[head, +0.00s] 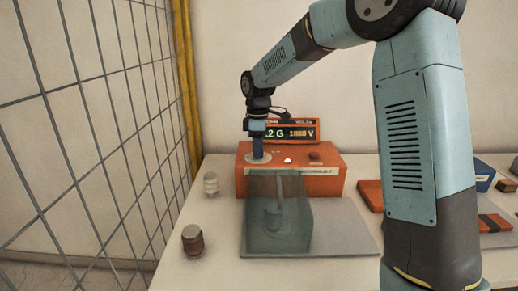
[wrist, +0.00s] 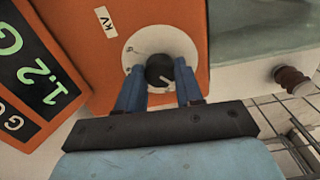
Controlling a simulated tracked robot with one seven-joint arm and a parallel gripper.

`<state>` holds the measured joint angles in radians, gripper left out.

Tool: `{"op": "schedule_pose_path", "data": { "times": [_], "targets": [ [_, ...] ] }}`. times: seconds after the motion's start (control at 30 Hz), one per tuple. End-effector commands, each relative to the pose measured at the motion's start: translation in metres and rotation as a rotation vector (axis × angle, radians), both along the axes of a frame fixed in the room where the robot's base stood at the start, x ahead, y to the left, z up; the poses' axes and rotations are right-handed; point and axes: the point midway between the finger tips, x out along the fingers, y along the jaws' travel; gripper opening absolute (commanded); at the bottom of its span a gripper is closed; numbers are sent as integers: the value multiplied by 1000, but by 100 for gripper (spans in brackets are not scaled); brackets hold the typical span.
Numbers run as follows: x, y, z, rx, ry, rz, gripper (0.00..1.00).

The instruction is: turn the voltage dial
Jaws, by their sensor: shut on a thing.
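The voltage dial (wrist: 160,69) is a dark round knob with a pale pointer mark, on a white round scale plate (wrist: 150,43). It sits on top of the orange box (head: 325,178), at its left side; a "KV" label (wrist: 106,21) is beside it in the wrist view. My gripper (head: 258,153) points straight down over the plate. In the wrist view its blue fingers (wrist: 158,77) are shut on the dial, one on each side. In the head view the knob is hidden by the fingers. The display (head: 289,132) behind shows a green "1.2 G" in the wrist view (wrist: 48,82).
A translucent greenish enclosure (head: 278,215) with a part inside stands in front of the box on a grey plate. A brown-red bushing (head: 193,241) and a whitish one (head: 211,184) stand left. A wire mesh fence (head: 100,130) borders the left side.

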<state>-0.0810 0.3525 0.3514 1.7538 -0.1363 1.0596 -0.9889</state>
Motion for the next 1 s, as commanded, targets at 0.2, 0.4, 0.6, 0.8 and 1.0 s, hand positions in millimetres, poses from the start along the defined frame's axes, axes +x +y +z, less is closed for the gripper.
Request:
{"op": "schedule_pose_path", "data": {
  "times": [0.2,0.4,0.6,0.8,1.0],
  "targets": [
    [1,-1,1,1,-4,63,5],
    [2,-1,1,1,-4,81,5],
    [2,-1,1,1,-5,83,5],
    [2,-1,1,0,-4,82,42],
    [1,-1,1,0,-2,83,61]
  ]
}}
